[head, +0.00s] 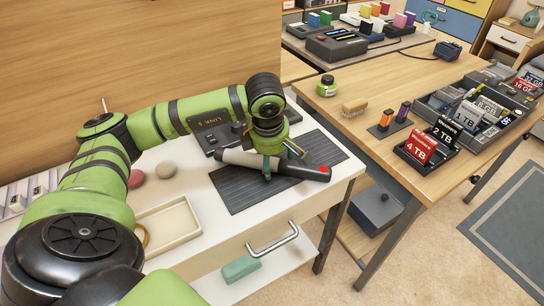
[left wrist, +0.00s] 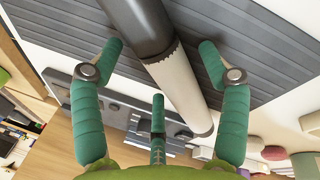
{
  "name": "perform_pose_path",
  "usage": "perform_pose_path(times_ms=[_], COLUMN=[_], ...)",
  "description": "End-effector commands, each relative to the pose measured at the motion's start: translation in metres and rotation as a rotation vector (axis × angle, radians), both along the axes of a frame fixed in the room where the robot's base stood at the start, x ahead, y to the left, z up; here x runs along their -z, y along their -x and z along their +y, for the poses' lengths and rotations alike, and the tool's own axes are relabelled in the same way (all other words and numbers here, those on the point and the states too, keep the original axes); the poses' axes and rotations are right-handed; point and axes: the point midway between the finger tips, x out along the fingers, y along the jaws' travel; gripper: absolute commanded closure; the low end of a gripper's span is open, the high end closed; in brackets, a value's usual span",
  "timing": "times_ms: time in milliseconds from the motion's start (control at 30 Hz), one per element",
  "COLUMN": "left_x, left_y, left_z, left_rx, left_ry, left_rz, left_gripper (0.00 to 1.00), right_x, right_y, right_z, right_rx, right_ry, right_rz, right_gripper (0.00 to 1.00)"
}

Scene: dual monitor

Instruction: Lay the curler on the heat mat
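The curler has a pale barrel and a black handle (head: 308,172) with a red end spot; in the left wrist view its barrel (left wrist: 178,85) runs between my fingers. It lies across the dark ribbed heat mat (head: 240,197), handle toward the right. I cannot tell whether its whole length touches the mat. My left gripper (head: 268,172) is over the curler's middle, pointing down. In the left wrist view the green fingers of this gripper (left wrist: 162,58) are spread on both sides of the curler, with gaps between. My right gripper is not in view.
A tray (head: 168,226) and two round objects, red (head: 136,179) and beige (head: 166,169), sit left of the mat. A dark device (head: 216,138) lies behind it. The right-hand table (head: 400,85) holds a brush (head: 354,107) and boxes (head: 424,147).

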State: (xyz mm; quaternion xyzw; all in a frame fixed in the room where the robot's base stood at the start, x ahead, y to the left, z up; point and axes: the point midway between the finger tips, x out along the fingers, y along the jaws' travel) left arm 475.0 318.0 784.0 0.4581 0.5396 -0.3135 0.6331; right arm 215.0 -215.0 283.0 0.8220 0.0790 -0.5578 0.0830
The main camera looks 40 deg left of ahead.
Motion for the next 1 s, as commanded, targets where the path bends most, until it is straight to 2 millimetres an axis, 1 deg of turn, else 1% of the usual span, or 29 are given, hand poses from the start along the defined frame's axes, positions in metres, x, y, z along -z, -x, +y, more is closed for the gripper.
perform_pose_path(times_ms=[200,300,333,467,600,733,800,900,1000], left_x=[-0.001,-0.006,-0.009,-0.033,-0.065,-0.09,-0.101,-0.112,-0.117], left_y=[0.0,0.0,0.0,0.006,0.012,0.019,0.021,0.024,0.026], left_z=[0.0,0.0,-0.001,-0.003,-0.007,-0.009,-0.01,-0.011,-0.012], left_rx=[0.0,0.0,0.0,0.002,0.002,0.002,0.001,0.001,0.001], left_ry=[0.0,0.0,0.001,-0.001,0.001,0.001,0.0,0.0,0.0], left_rz=[0.0,-0.001,-0.004,-0.006,-0.007,-0.005,-0.005,-0.002,-0.001], left_gripper=[0.24,0.24,0.24,0.24,0.24,0.24,0.24,0.24,0.24], right_x=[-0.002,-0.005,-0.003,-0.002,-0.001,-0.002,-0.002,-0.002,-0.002], right_y=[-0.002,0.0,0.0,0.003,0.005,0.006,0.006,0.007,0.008], right_z=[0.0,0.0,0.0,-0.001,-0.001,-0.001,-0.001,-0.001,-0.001], right_rx=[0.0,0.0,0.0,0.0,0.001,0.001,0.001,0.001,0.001], right_ry=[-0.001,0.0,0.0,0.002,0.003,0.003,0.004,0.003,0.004], right_rz=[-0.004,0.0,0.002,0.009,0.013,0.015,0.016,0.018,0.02], right_gripper=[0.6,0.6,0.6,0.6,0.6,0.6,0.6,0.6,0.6])
